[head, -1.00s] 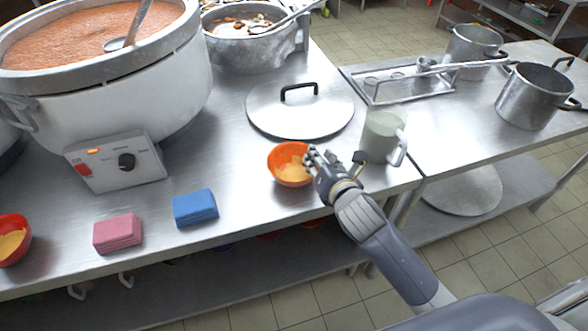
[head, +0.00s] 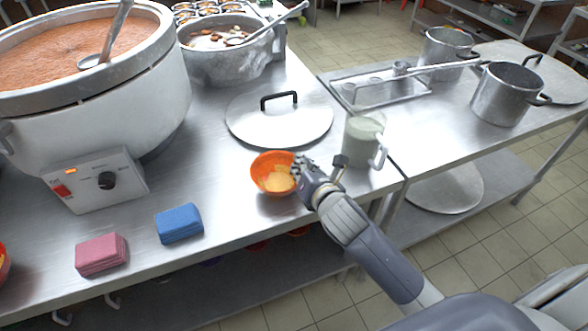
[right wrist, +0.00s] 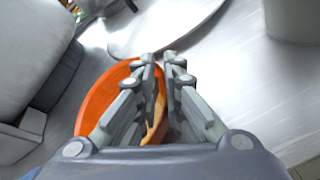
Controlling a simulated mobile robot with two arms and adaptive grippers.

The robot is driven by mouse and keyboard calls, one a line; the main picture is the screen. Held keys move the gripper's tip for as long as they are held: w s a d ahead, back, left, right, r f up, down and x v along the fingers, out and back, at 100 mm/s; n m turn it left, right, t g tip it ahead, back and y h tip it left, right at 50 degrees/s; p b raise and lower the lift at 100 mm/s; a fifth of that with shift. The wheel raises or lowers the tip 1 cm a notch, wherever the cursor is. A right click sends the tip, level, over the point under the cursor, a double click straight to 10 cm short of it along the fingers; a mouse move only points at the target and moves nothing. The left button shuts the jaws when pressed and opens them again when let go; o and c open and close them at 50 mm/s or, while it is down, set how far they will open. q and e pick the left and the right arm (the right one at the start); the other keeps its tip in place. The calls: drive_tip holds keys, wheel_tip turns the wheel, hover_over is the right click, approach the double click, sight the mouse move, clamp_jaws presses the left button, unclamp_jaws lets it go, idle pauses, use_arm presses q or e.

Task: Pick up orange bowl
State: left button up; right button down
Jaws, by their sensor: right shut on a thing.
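The orange bowl (head: 262,172), with something yellowish inside, is near the front edge of the steel table, tilted toward the front. My right gripper (head: 301,170) is shut on its right-hand rim. In the right wrist view the orange bowl (right wrist: 98,98) lies under and left of my right gripper (right wrist: 164,66), whose fingers are close together across the rim. Whether the bowl's base still touches the table is hard to tell. My left gripper does not show.
A pot lid (head: 279,122) lies behind the bowl. A pale green pitcher (head: 361,140) stands close on the right. Blue sponges (head: 179,223) and pink sponges (head: 102,254) lie left. A large soup warmer (head: 95,100) fills the back left.

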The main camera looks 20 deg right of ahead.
wheel_tip(320, 180, up, 4)
drive_tip(key=shift+f, duration=0.1)
drive_tip(key=s+d+r+b, duration=0.1)
drive_tip(key=s+d, duration=0.9)
drive_tip(key=d, duration=0.2)
drive_tip(key=shift+s, duration=0.25)
